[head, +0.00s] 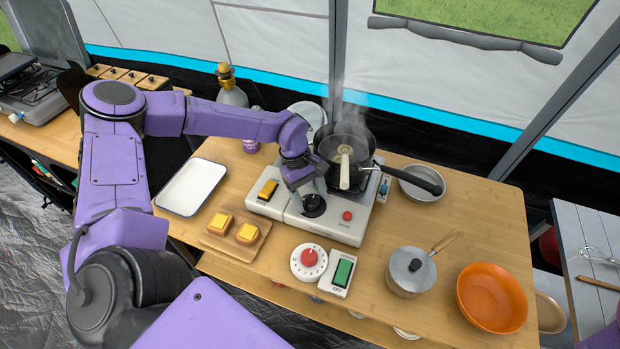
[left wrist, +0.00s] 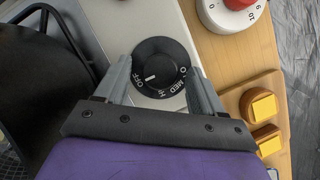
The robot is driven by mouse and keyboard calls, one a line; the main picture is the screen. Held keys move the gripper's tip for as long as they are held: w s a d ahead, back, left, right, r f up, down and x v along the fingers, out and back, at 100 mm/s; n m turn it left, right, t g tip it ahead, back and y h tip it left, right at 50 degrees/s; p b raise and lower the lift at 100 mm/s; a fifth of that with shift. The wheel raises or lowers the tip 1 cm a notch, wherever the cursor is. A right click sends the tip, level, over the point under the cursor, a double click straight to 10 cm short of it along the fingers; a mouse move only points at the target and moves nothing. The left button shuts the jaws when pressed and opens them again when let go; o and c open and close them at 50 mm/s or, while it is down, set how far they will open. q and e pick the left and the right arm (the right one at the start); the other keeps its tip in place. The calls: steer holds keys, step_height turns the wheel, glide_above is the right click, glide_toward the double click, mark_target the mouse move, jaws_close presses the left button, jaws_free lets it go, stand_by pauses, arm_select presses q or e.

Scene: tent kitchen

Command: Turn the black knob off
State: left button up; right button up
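The round black knob (head: 313,205) is on the front of the white stove (head: 343,228). In the left wrist view the knob (left wrist: 161,62) has white lettering, with OFF and MED readable, and a short white mark near OFF. My left gripper (left wrist: 160,82) is open, with one finger on each side of the knob. A narrow gap seems to show beside the knob; contact is not clear. In the head view my left gripper (head: 303,193) reaches down over the knob from behind. My right gripper is not in view.
A steaming pan (head: 348,150) with a black handle stands on the burner behind the knob. A white tray (head: 191,187) lies left; a lidded pot (head: 411,271) and orange bowl (head: 491,297) stand right.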

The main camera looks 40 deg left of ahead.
arm_select(q)
steer(key=s+b+v, duration=0.1)
steer(key=b+v, duration=0.1)
steer(key=v, duration=0.8)
steer(key=shift+w+r, duration=0.25)
steer(key=shift+w, duration=0.25)
